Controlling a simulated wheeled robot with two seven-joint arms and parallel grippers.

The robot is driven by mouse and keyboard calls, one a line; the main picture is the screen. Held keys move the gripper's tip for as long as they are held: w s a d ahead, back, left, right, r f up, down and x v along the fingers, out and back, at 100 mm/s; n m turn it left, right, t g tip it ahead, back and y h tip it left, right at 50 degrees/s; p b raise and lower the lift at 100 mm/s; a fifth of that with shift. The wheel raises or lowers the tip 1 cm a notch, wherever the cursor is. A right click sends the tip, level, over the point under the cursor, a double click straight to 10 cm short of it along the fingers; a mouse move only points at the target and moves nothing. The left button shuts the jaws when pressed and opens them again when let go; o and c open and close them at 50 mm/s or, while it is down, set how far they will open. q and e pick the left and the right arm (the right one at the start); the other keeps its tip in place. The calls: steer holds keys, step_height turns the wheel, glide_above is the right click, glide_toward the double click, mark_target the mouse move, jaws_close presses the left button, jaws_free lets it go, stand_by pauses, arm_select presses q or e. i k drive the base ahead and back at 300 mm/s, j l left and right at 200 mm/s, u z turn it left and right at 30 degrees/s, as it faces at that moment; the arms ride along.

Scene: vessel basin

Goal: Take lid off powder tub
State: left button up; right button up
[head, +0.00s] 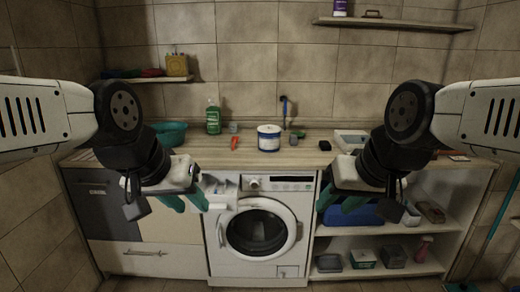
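The powder tub (269,138) is a white cylinder with a blue band. It stands upright on the wooden counter, near the middle of the head view, above the washing machine. A pale lid appears to cover its top, though the detail is small. My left gripper (186,203) is in front of the counter at lower left, its teal fingers apart and empty. My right gripper (340,203) is in front of the counter at lower right, its teal fingers also apart and empty. Neither gripper touches the tub.
A green bottle (213,118), a teal basin (170,133) and an orange-red item (234,143) are left of the tub. A blue-handled brush (284,108) is behind it; a white tray (350,140) and black block (325,145) are to the right. The counter just before the tub is clear.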

mark_target(265, 129)
steer(key=i+l+u, duration=0.35)
steer(key=i+l, duration=0.25)
steer(key=i, duration=0.4)
steer(key=i+l+u, duration=0.4)
steer(key=i+l, duration=0.5)
steer(key=i, duration=0.05)
